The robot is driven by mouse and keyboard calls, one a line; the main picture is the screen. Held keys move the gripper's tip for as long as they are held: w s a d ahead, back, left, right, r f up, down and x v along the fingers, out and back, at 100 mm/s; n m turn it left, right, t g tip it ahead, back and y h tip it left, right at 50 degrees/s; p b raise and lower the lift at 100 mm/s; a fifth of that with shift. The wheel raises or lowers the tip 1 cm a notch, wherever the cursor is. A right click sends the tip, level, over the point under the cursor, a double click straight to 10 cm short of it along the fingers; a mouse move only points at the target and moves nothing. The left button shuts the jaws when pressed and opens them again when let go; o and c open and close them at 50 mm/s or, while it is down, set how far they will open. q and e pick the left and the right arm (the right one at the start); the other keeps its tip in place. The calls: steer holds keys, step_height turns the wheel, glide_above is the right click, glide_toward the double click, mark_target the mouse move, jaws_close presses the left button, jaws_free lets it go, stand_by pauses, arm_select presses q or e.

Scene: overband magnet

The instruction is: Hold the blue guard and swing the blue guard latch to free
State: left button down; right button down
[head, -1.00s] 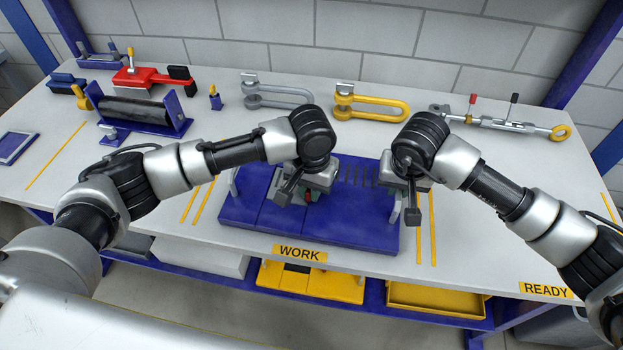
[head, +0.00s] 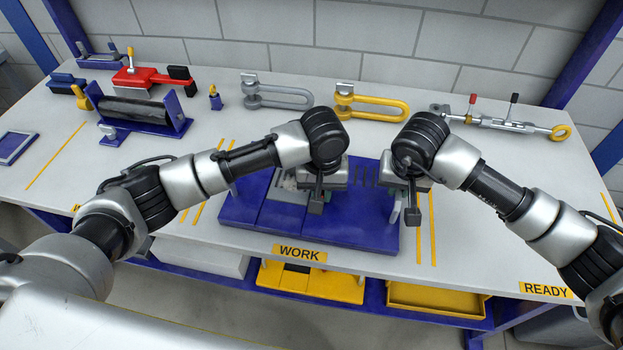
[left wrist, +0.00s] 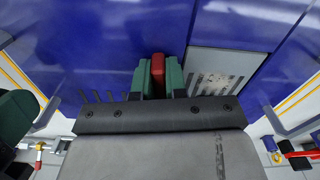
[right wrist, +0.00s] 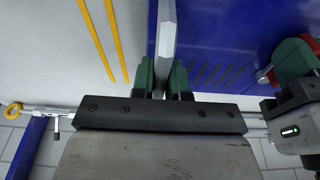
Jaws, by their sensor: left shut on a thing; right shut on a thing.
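The blue guard (head: 350,228) is a wide flat panel on the bench, with an upright silver handle at its right side. My right gripper (right wrist: 163,80) is shut on that silver handle (right wrist: 166,35). My left gripper (left wrist: 158,78) is shut on a red piece (left wrist: 158,68), apparently the guard latch's grip, above the panel's middle. In the right wrist view the red piece (right wrist: 289,58) shows at the left gripper's green fingers. In the head view both sets of fingertips are mostly hidden by my wrists. The latch's pivot is hidden.
A grey scuffed plate (left wrist: 216,74) lies beside the left fingers. Silver (head: 278,96) and yellow (head: 370,102) shackles, a roller in a blue frame (head: 140,108) and a turnbuckle (head: 500,122) lie farther back. The bench front bears a WORK label (head: 300,253).

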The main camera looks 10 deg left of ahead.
arm_select(q)
steer(key=n, duration=0.1)
steer(key=d+n, duration=0.1)
steer(key=n, duration=0.1)
steer(key=shift+w+d, duration=0.3)
steer(key=c, duration=1.1)
jaws_free()
steer(key=shift+a, duration=0.1)
step_height(320, 180, up, 12)
step_height(320, 180, up, 8)
stand_by(0.6)
